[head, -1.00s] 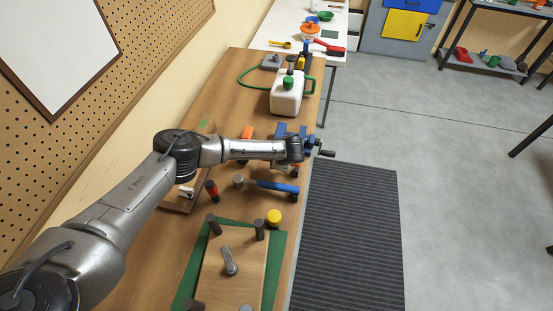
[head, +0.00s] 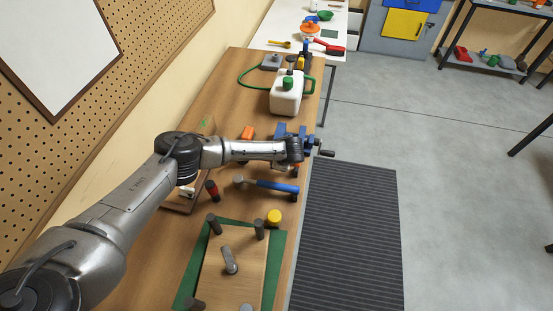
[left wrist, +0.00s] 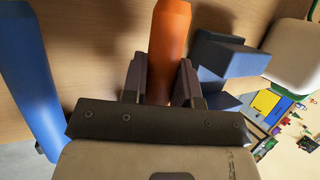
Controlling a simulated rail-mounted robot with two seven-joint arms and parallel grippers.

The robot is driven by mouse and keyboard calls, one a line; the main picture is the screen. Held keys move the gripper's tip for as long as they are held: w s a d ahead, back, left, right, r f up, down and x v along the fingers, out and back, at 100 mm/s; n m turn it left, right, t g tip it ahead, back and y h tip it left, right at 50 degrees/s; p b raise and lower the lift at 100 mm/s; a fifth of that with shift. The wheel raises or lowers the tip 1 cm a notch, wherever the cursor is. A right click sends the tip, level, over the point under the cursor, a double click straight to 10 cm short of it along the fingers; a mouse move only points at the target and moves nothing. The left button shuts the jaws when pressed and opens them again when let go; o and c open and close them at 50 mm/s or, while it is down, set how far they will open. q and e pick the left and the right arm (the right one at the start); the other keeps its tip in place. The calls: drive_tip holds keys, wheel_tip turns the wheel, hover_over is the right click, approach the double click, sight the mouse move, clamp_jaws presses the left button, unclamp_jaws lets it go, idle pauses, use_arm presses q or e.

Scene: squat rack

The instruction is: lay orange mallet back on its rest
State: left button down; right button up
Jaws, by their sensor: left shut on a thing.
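My left gripper (left wrist: 160,78) is shut around the orange handle of the mallet (left wrist: 168,45) in the left wrist view. The handle runs up out of the picture from between the fingers; the mallet's head is not seen there. In the head view the left gripper (head: 292,152) is over the bench's right edge, beside the blue vise (head: 285,130). An orange piece (head: 247,132) shows behind my forearm; I cannot tell whether it belongs to the mallet. The mallet's rest cannot be made out. My right gripper is not in view.
A blue-handled hammer (head: 272,186) lies close by; its handle also shows in the left wrist view (left wrist: 32,80). A red-handled tool (head: 211,189), a yellow-capped object (head: 274,217) and a board with pegs (head: 245,270) are nearer. A white jug (head: 286,98) stands beyond.

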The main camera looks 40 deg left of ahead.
use_arm(q)
drive_tip(key=shift+f, duration=0.5)
drive_tip(key=shift+f+b, duration=0.45)
drive_tip(key=c, duration=0.8)
unclamp_jaws()
drive_tip(key=shift+r, duration=0.1)
drive_tip(key=p+v, duration=0.2)
drive_tip(key=p, duration=0.1)
drive_tip(key=shift+r, duration=0.2)
drive_tip(key=p+v, duration=0.5)
drive_tip(key=p, duration=0.1)
drive_tip(key=shift+d+r, duration=0.15)
drive_tip(key=shift+d, duration=0.1)
